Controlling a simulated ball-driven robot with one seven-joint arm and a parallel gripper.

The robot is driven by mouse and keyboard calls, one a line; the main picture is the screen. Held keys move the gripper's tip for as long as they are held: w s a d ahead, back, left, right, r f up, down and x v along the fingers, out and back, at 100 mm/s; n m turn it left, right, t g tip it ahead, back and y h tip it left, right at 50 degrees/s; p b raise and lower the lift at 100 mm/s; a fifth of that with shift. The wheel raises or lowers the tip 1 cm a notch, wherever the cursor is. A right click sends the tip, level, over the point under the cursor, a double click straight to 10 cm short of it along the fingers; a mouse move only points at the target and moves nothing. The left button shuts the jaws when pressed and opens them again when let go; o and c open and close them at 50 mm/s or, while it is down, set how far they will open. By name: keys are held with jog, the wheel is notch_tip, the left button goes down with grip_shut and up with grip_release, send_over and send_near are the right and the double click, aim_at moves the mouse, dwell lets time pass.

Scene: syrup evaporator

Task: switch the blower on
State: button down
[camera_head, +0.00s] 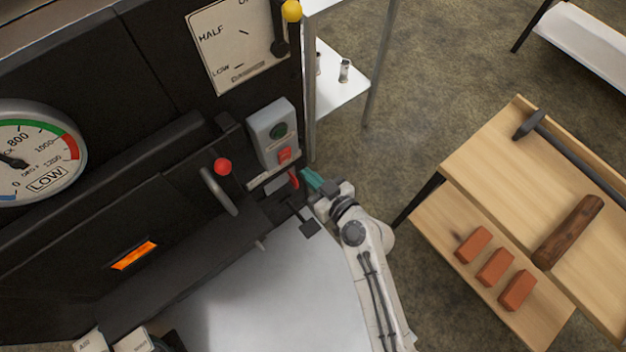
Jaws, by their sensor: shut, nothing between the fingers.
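The blower switch (272,134) is a grey box on the dark front of the evaporator. It has a round dark green button (278,131) and a red button (284,155) below it. My gripper (307,174), with teal fingers, is shut and empty. In the picture it lies just below and right of the box, close to the red button. I cannot tell whether it touches anything. A small red piece (294,179) shows beside the fingertips. No label on the box is readable.
A door handle with a red knob (222,167) sticks out left of the box. A yellow-knobbed lever (291,11) stands above, by a HALF/LOW plate (237,42). A gauge (36,153) is far left. A wooden bench (510,165) with bricks stands right.

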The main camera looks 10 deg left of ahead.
jog(key=x, duration=0.6)
jog(key=shift+f+b, duration=0.1)
jog(key=shift+b, duration=0.3)
jog(key=shift+b+x, duration=0.45)
jog(key=shift+x, duration=0.65)
jog(key=b, duration=0.1)
send_near(286, 153)
notch_tip(286, 153, down, 2)
jog(key=shift+w+a+f, duration=0.1)
jog(key=s+d+r+m+g+h+p, duration=0.1)
jog(key=s+d+m+g+h, duration=0.2)
jog(key=s+d, duration=0.5)
jog(key=s+d+r+m+g+h+p, duration=0.1)
jog(key=s+d+r+m+g+h, duration=0.1)
jog(key=s+d, duration=0.7)
jog(key=s+d+r+m+g+h+p, duration=0.1)
jog(key=s+d+m+g+h, duration=0.3)
jog(key=s+d, duration=0.5)
jog(key=d+r+m+h, duration=0.1)
jog(key=d+h, duration=0.1)
jog(key=d, duration=0.7)
jog(key=shift+h, duration=0.3)
